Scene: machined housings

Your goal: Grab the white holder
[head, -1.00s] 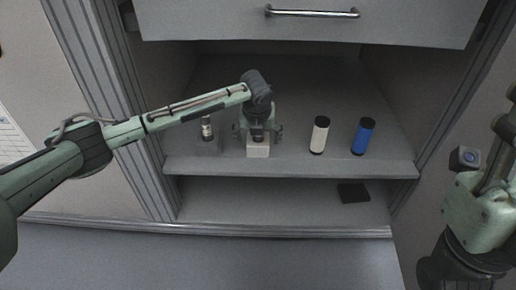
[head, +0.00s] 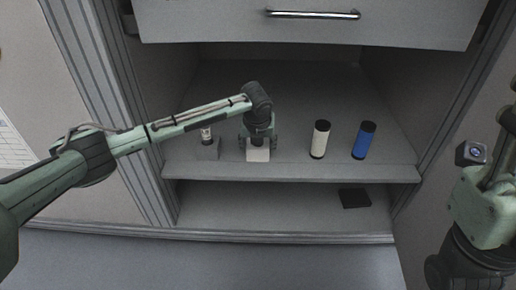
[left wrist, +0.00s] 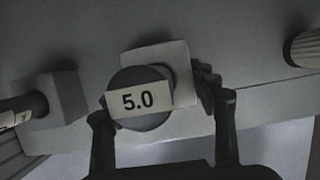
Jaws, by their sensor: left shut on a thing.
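The white holder (head: 258,155) is a small pale block on the upper shelf, near its front edge. In the left wrist view the holder (left wrist: 165,57) lies below a round dark piece (left wrist: 140,121) with a pale label reading 5.0. My left gripper (head: 258,143) points down over the holder, and its fingers stand on both sides of it. In the left wrist view the gripper (left wrist: 165,115) is shut on the holder; its finger contacts are partly hidden. My right gripper (head: 506,122) is at the right edge, cut off, away from the shelf.
A grey block (head: 207,151) with a small labelled vial (head: 206,134) stands left of the holder. A white cylinder (head: 319,140) and a blue cylinder (head: 364,141) with black caps stand to the right. A drawer front (head: 310,28) overhangs. A black pad (head: 354,198) lies below.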

